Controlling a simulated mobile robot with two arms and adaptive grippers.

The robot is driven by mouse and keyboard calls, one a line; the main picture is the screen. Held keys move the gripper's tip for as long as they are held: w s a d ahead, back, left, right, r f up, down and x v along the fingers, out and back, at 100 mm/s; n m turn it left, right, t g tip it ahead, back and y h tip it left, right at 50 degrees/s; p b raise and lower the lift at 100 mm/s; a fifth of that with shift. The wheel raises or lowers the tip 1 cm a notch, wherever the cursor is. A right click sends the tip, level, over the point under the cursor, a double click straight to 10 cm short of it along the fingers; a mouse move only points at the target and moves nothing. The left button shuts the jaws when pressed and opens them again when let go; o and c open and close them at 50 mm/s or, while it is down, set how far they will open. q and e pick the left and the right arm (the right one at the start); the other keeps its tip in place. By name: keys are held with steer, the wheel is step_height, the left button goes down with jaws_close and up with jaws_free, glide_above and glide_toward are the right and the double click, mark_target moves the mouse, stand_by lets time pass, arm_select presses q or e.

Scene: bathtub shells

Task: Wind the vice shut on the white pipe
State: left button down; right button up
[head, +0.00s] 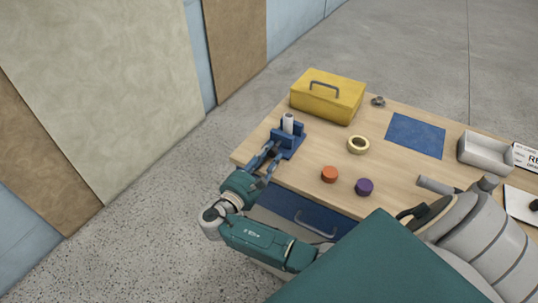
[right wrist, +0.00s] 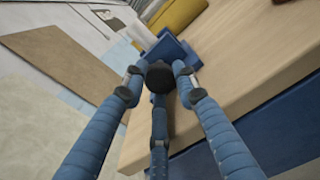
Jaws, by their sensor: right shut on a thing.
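The blue vice (head: 291,146) stands at the left corner of the wooden table (head: 318,205). The white pipe (head: 288,121) stands upright at the vice's jaws; I cannot tell whether both jaws touch it. In the right wrist view, the blue vice body (right wrist: 172,47) lies ahead, with the white pipe (right wrist: 139,29) behind it. My right gripper (head: 267,160) reaches the vice's near side. In the right wrist view its fingers (right wrist: 159,84) are closed around the vice's dark round handle (right wrist: 159,75), which partly hides the vice. My left gripper is not in view.
A yellow toolbox (head: 328,98) stands behind the vice. A tape roll (head: 358,144), an orange cylinder (head: 329,174), a purple cylinder (head: 364,187), a blue mat (head: 416,135) and a grey tray (head: 485,153) are to the right. Open floor lies left of the table.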

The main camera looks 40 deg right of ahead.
steer(key=m+b, duration=0.2)
steer(key=m, duration=0.2)
steer(key=shift+f, duration=0.1)
steer(key=shift+m+b, duration=0.65)
steer(key=shift+m, duration=0.65)
steer(key=o, duration=0.9)
